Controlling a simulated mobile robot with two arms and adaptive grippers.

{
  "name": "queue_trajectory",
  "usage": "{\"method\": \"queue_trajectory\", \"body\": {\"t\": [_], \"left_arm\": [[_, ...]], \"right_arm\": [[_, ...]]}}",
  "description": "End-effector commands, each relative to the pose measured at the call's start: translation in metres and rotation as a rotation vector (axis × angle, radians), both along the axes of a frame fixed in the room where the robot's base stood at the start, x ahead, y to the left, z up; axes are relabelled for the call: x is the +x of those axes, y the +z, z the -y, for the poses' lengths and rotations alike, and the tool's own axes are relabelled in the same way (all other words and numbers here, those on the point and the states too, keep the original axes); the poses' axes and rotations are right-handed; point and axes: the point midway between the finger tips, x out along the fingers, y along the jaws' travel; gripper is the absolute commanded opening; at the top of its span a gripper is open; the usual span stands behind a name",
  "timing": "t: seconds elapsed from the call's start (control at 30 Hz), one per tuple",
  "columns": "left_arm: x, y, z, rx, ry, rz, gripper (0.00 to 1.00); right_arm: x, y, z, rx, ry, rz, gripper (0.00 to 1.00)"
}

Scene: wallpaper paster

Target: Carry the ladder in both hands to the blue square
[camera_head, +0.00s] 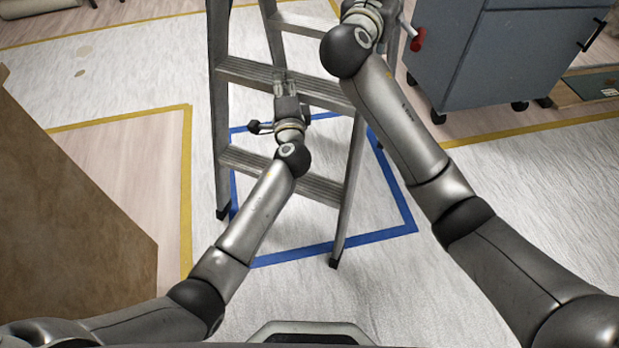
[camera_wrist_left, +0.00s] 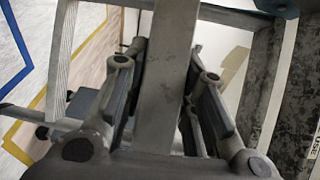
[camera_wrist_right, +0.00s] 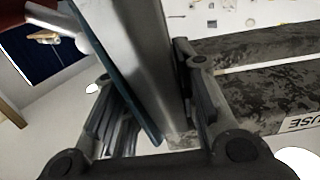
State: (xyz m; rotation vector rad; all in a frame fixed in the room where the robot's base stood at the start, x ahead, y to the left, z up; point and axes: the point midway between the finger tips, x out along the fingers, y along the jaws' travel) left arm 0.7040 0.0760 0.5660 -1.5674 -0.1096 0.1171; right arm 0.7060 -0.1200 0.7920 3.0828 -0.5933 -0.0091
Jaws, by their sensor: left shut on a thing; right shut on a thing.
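The grey metal ladder (camera_head: 219,120) stands upright in the middle of the head view, with its visible front feet at the blue tape square (camera_head: 323,247) on the floor. My left gripper (camera_head: 284,84) is shut on a ladder step; in the left wrist view its fingers (camera_wrist_left: 160,100) lie on both sides of a grey bar. My right gripper is hidden behind its own wrist at the top of the head view. In the right wrist view its fingers (camera_wrist_right: 155,100) are shut on a grey ladder rail (camera_wrist_right: 140,60).
A grey-blue wheeled cabinet (camera_head: 490,55) stands at the back right, near the ladder. A brown board (camera_head: 60,210) lies at the left. Yellow tape (camera_head: 186,190) marks the floor.

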Motion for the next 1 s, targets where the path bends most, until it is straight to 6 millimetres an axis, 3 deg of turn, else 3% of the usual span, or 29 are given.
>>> {"method": "queue_trajectory", "body": {"t": [0.03, 0.53, 0.57, 0.7, 1.0], "left_arm": [[0.001, 0.002, -0.001, -0.001, 0.003, 0.009, 0.0], [0.001, -0.018, -0.001, -0.001, 0.003, 0.006, 0.0], [0.0, -0.025, -0.002, -0.001, 0.005, -0.006, 0.28], [0.0, -0.024, -0.002, -0.001, 0.004, -0.007, 0.46], [0.0, -0.021, -0.001, 0.0, 0.001, -0.002, 0.48]], "right_arm": [[-0.001, 0.006, 0.0, 0.006, 0.001, 0.022, 0.0], [-0.001, -0.014, 0.0, 0.006, 0.002, 0.017, 0.0], [0.0, -0.02, 0.0, 0.007, 0.0, 0.005, 0.28], [0.0, -0.02, 0.0, 0.005, -0.001, 0.001, 0.46], [0.0, -0.023, 0.002, 0.003, -0.004, -0.006, 0.49]]}}
